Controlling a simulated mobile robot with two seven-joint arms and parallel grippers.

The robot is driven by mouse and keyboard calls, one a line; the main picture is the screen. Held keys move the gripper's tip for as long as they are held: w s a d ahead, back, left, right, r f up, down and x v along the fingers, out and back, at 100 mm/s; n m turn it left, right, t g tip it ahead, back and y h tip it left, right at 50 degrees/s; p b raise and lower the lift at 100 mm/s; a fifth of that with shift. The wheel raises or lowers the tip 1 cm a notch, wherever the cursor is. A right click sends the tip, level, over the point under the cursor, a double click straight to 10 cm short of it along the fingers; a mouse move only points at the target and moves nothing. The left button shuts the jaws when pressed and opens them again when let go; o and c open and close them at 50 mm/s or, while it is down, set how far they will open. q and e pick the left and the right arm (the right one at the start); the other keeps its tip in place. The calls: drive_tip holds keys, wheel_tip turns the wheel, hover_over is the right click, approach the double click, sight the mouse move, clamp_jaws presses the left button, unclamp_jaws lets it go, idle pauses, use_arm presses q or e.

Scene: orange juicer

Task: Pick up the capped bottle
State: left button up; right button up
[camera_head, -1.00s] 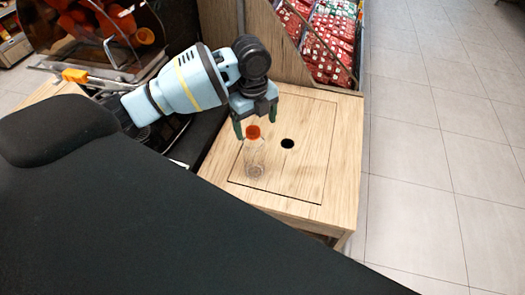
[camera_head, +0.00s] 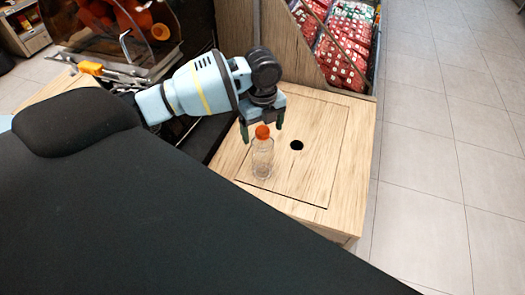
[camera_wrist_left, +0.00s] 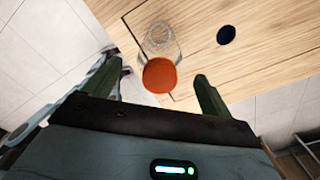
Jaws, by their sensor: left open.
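The capped bottle (camera_head: 262,158) is clear, with an orange cap (camera_head: 262,132), and stands upright on the wooden counter (camera_head: 318,178). My left gripper (camera_head: 262,133) is open just above and around the cap, one finger to each side in the head view. In the left wrist view the orange cap (camera_wrist_left: 159,75) shows between and slightly beyond the open fingers (camera_wrist_left: 162,88), with the clear bottle body (camera_wrist_left: 160,42) behind it. I cannot tell whether a finger touches the cap. My right gripper is not in view.
A dark round hole (camera_head: 296,145) is in the counter just right of the bottle. A wooden bin of red packages (camera_head: 340,45) stands behind. The juicer (camera_head: 110,25) with oranges is at the upper left. Open tiled floor (camera_head: 425,150) lies to the right.

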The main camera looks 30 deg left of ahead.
sight(263, 154)
use_arm(q)
drive_tip(key=shift+f, duration=1.5)
drive_tip(key=c, duration=1.3)
drive_tip(key=shift+r, duration=0.1)
